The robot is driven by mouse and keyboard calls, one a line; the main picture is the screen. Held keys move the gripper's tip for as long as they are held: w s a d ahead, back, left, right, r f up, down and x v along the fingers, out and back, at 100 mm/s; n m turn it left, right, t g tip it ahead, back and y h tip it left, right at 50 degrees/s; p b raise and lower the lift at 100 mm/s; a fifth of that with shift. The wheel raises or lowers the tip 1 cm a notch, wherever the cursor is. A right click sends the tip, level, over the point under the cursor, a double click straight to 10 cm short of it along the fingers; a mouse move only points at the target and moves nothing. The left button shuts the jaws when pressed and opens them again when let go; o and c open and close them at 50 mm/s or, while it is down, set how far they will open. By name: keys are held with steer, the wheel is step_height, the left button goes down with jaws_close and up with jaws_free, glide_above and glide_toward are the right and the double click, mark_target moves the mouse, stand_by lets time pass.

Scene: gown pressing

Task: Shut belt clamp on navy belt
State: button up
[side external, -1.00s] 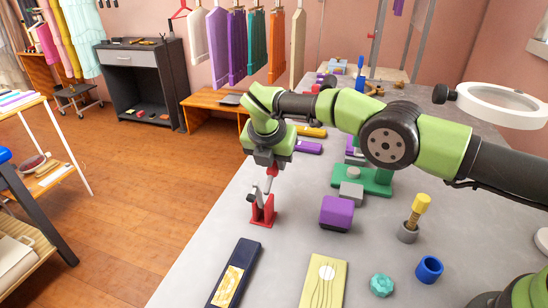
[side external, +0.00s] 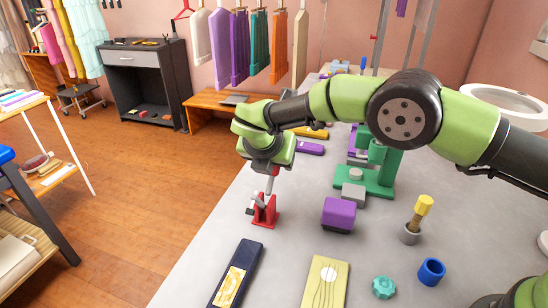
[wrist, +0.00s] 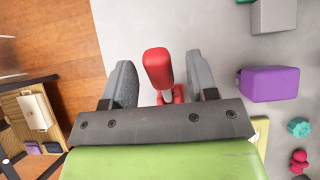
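The belt clamp (side external: 264,214) has a red base and stands near the table's left edge in the side external view. Its lever rises toward my gripper (side external: 271,180), and a small arm points left from it. In the wrist view the clamp's red handle (wrist: 157,68) lies between the two grey fingers of my gripper (wrist: 161,82), with a gap on each side. My gripper is open around the handle. A long navy piece with a yellow patterned panel (side external: 236,275) lies in front of the clamp; I cannot tell whether it is the navy belt. No belt shows clearly under the clamp.
A purple block (side external: 339,213) stands right of the clamp, with a green press (side external: 378,178) behind it. A yellow patterned board (side external: 325,282), a teal knob (side external: 384,287), a blue ring (side external: 431,271) and a yellow-handled tool (side external: 418,215) stand right. The table's left edge is close.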

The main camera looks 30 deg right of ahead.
mark_target(269, 185)
steer(key=shift+a, duration=0.1)
steer(key=v, duration=1)
steer(key=w+d+f, duration=0.1)
steer(key=f, duration=0.1)
steer(key=w+d+f+g+y, duration=0.1)
steer(key=w+d+f, duration=0.1)
steer(key=f, duration=0.1)
steer(key=w+d+f+g+y, duration=0.1)
steer(key=w+d+f, duration=0.1)
steer(key=f, duration=0.1)
steer(key=shift+f, duration=0.25)
stand_by(0.3)
jaws_close()
